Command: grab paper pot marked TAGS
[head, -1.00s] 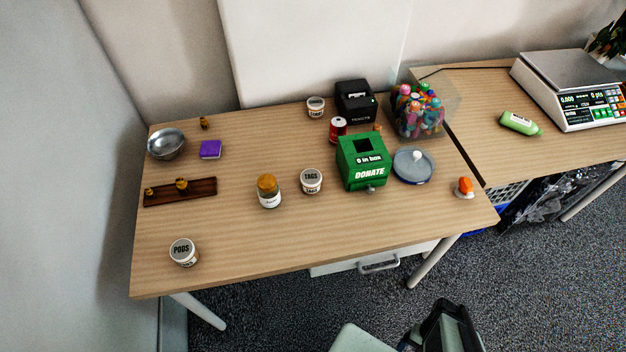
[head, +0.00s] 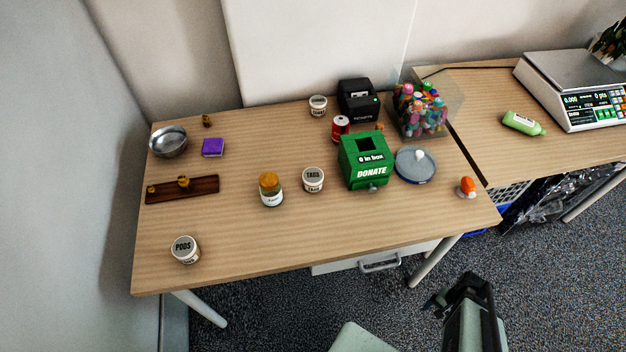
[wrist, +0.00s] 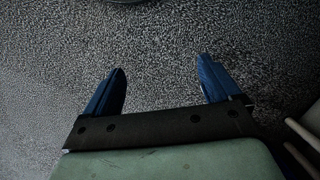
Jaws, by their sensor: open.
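The paper pot marked TAGS (head: 313,181) stands upright on the wooden table (head: 230,235), between a jar with an orange-brown lid and the green donation box. My gripper (head: 434,303) is in front of the table, beyond its front edge, well apart from the pot. In the wrist view my gripper (wrist: 160,88) has its two blue fingers wide apart with only speckled floor between them. The pot does not show in the wrist view.
The jar (head: 271,190) stands close left of the pot and the green DONATE box (head: 364,165) close right. Similar pots are the PODS pot (head: 185,250) at front left and one at the back (head: 318,106). The table front between is clear.

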